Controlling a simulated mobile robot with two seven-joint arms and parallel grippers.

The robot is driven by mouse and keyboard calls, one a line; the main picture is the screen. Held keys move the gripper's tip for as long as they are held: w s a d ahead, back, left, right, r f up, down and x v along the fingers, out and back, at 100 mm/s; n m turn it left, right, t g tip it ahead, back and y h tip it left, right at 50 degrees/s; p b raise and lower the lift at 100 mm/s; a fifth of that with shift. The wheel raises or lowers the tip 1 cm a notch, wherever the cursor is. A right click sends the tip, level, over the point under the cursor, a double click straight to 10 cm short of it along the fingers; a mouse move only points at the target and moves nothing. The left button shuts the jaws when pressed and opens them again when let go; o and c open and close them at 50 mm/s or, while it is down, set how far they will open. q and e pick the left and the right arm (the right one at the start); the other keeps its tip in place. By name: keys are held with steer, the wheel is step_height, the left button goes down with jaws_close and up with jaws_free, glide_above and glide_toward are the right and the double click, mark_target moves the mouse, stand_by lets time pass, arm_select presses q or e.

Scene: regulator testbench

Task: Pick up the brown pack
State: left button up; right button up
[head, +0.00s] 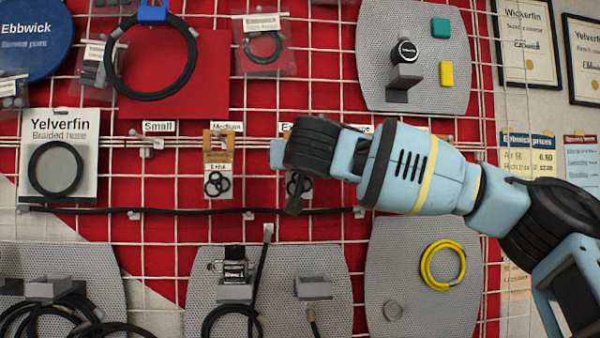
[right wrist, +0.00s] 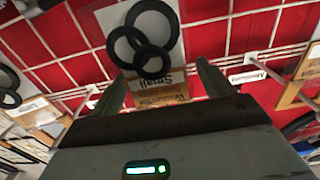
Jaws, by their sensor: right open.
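A pack with a brown card and black rings (head: 219,182) hangs on the red wall grid left of my right gripper in the head view. A second ringed pack (head: 306,187) hangs behind my right gripper (head: 293,195) and is mostly hidden by it. In the right wrist view a clear pack with black rings and a brown card (right wrist: 150,50) lies ahead, between the lines of the two fingers. My right gripper (right wrist: 158,80) is open and empty there; I cannot tell whether it touches the pack. My left gripper is not in view.
A black cable (head: 180,211) runs across the grid just below the packs. A hose pack (head: 60,125) hangs at the left. Grey perforated panels (head: 335,265) with hoses and brackets sit below. Another ringed pack (right wrist: 10,80) is at the left of the wrist view.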

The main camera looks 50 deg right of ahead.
steer(key=c, duration=1.1)
steer(key=shift+o, duration=0.2)
steer(key=r+b+v, duration=0.1)
steer(key=b+v, duration=0.3)
steer(key=v, duration=1.4)
steer(key=shift+r, duration=0.25)
